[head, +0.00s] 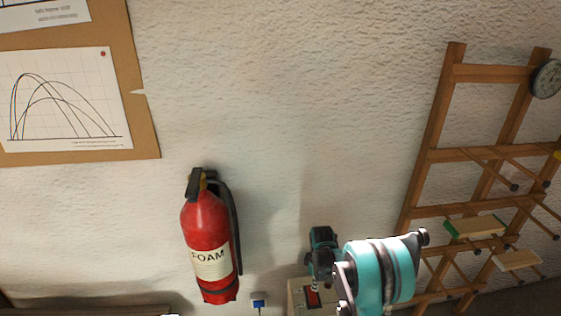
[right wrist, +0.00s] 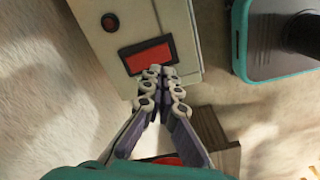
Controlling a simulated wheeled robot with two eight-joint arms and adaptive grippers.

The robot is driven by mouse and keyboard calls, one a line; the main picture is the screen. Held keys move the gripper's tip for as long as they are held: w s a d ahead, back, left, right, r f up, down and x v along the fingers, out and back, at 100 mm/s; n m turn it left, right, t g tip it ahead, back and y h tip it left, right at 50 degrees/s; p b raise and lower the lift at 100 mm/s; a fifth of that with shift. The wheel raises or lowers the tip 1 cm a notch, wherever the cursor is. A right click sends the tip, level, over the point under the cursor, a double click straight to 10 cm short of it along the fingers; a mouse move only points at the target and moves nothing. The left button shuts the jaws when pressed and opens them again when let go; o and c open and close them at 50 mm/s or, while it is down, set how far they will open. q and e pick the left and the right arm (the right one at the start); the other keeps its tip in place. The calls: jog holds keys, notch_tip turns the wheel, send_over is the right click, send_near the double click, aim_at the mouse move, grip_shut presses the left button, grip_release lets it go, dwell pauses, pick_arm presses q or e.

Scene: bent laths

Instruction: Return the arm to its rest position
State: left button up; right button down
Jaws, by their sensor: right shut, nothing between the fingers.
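My right arm comes in at the bottom of the head view, with a teal joint in front. My right gripper (head: 315,286) points down there at a beige box with a red panel (head: 312,298). In the right wrist view the gripper (right wrist: 162,80) is shut and empty, its two fingers meeting at the tips. The fingertips overlap the lower edge of the red panel (right wrist: 148,57) on the beige box (right wrist: 100,38); I cannot tell whether they touch it. My left gripper is not in view.
A red fire extinguisher (head: 207,232) hangs on the wall, left of the gripper. A wooden rack (head: 432,152) with pegs and small blocks stands at the right. A pinboard (head: 146,137) with a curve chart (head: 62,80) is at upper left.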

jog(key=s+r+m+t, duration=0.25)
jog(key=s+r, duration=0.25)
jog(key=r, duration=0.5)
jog(key=s+r+m+t, duration=0.1)
jog(key=s+r+m, duration=0.25)
jog(key=r, duration=0.65)
jog(key=s+r+m+t, duration=0.2)
jog(key=s+m, duration=0.1)
jog(key=s, duration=0.5)
jog(key=s+r+m+t, duration=0.1)
jog(key=s+r+m, duration=0.2)
jog(key=s, duration=0.6)
jog(key=shift+s+t, duration=0.2)
jog(key=shift+t, duration=0.15)
jog(key=shift+d+r, duration=0.1)
